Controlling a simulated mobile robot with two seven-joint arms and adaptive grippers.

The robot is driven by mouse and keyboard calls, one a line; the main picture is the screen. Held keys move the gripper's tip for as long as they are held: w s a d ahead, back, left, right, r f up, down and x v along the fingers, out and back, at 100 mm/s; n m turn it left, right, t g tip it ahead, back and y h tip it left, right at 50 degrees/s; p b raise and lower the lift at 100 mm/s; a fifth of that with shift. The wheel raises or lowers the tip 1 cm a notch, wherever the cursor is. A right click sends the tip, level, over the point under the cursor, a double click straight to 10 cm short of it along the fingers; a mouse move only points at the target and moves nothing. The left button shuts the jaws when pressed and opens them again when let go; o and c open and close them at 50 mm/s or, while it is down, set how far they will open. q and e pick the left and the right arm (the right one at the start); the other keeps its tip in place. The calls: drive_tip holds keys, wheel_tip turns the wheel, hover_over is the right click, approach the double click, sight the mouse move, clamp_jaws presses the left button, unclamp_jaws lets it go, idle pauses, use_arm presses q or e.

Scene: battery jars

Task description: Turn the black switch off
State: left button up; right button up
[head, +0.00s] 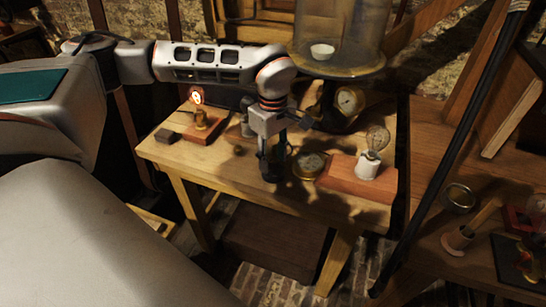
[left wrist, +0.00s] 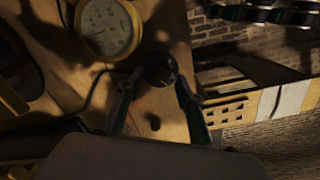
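The black switch, a round dark knob (left wrist: 160,68), sits on the wooden table top, and the left wrist view shows it between the tips of my left gripper (left wrist: 160,80). The two fingers stand apart, one on each side of it; I cannot tell whether either touches it. In the head view my left gripper (head: 272,172) points down near the table's front edge, and I cannot make out the switch there.
The wooden table (head: 215,170) holds a brass gauge (head: 309,166), a clear bulb (head: 376,140) on a reddish board (head: 343,176), a glowing lamp (head: 197,97) on a wooden base and a small dark block (head: 167,136). A glass jar (head: 340,35) stands behind.

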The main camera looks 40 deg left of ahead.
use_arm(q)
clamp_jaws()
